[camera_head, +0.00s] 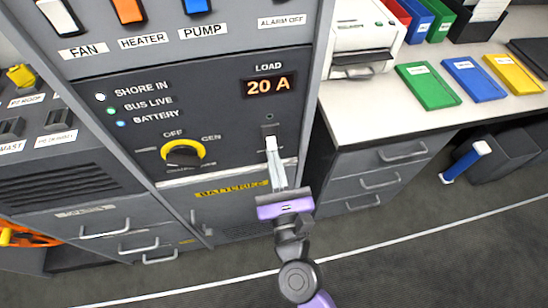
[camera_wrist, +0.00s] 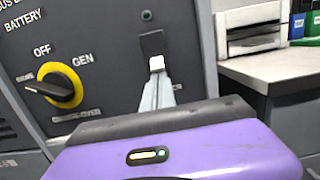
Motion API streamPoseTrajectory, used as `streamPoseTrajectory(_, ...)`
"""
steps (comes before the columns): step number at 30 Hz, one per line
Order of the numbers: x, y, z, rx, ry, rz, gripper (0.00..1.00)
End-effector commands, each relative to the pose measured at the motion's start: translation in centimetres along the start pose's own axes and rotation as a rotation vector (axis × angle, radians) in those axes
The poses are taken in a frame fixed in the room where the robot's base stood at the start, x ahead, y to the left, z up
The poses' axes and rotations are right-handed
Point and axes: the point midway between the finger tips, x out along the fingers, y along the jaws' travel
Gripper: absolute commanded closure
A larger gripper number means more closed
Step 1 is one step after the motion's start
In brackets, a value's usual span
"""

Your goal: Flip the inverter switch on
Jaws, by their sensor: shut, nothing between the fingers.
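The dark switch plate (camera_head: 269,129) that seems to be the inverter switch sits on the panel under the LOAD display; it also shows in the wrist view (camera_wrist: 152,43). Its label and lower part are hidden behind my fingers, so I cannot read its name or tell the lever's position. My gripper (camera_head: 272,145) is shut and empty, with its fingertips at the lower part of the plate. In the wrist view the fingertips (camera_wrist: 157,70) overlap a pale tip below the plate; I cannot tell whether they touch the lever.
A yellow-ringed rotary knob (camera_head: 183,153) is left of the switch. The LOAD display (camera_head: 270,86) reads 20 A. FAN, HEATER and PUMP rockers (camera_head: 128,11) are above.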

Motion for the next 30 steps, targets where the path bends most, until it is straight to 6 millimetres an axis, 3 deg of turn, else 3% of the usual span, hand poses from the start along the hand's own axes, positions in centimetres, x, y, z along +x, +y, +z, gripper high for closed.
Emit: streamPoseTrajectory(30, -0.23, 0.01, 0.82, -0.001, 0.094, 0.0, 1.0)
